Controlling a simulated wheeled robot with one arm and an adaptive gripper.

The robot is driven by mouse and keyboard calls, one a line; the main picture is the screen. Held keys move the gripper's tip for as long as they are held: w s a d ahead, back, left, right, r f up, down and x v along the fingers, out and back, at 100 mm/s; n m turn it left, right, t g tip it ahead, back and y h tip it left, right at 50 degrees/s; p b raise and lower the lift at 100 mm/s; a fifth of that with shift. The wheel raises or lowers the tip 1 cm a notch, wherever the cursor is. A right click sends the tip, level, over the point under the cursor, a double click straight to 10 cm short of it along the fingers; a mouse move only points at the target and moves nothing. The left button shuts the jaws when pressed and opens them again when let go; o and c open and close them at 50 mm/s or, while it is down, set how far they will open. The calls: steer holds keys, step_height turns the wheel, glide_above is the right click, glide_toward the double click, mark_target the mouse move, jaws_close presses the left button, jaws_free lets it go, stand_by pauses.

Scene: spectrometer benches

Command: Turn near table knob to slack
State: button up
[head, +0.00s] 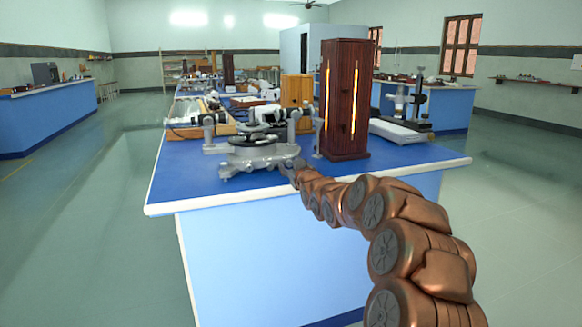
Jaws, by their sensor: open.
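A grey metal spectrometer (256,150) with a dark round table stands on the near corner of the blue bench top (200,190). Its white telescope tubes stick out at the back and left. My copper arm reaches in from the lower right. My gripper (291,167) is at the right side of the spectrometer's base, close to it; I cannot tell whether it touches. Its fingers are small and partly lost against the grey metal; it is open. I cannot pick out the near table knob at this size; the gripper may cover it.
A tall dark wooden lamp housing (344,100) with glowing slits stands right behind the gripper. A wooden box (297,92) and a white-based instrument (402,128) stand farther back. The bench's front edge and right corner are bare. Open floor lies left and right.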

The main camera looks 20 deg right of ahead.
steer(key=shift+c, duration=0.2)
jaws_close()
